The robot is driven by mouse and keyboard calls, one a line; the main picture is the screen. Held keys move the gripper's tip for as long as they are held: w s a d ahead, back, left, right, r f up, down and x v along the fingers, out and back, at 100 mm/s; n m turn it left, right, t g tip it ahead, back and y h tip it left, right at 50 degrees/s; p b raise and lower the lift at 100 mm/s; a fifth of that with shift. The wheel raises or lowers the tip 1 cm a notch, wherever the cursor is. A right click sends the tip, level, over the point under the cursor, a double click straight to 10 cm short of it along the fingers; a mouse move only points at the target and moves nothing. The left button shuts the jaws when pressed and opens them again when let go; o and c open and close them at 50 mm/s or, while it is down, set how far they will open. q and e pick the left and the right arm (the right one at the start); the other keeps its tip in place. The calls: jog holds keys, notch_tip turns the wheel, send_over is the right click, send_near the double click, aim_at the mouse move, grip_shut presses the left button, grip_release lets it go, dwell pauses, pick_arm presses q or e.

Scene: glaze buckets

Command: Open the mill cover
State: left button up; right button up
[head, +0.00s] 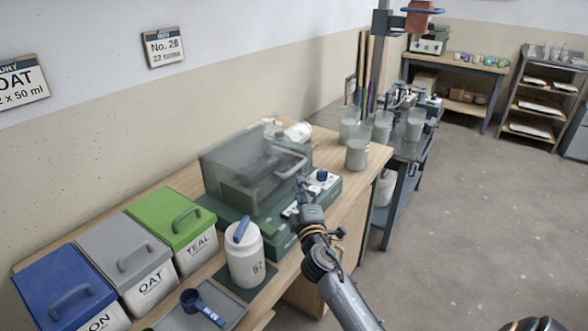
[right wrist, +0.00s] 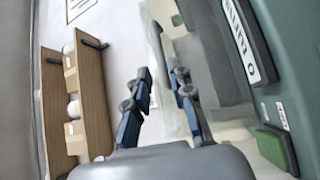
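The mill is a dark green box (head: 283,240) on the wooden bench. Its translucent grey cover (head: 232,160) sits low over a dark block and looks closed. A pale bar handle (head: 291,160) is on the cover's right side. My right gripper (head: 301,186) is just below and in front of this handle; contact cannot be made out. In the right wrist view its two fingers (right wrist: 161,82) are apart, with a pale translucent edge behind the gap. Nothing is clearly held. My left gripper is not in view.
Blue, grey and green (head: 168,217) lidded bins line the bench at left. A blue scoop (head: 200,305) lies on a grey tray. Translucent buckets (head: 357,150) stand beyond the mill.

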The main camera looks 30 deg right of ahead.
aim_at(295, 167)
jog(key=x, duration=0.8)
jog(key=shift+w, duration=0.1)
grip_shut()
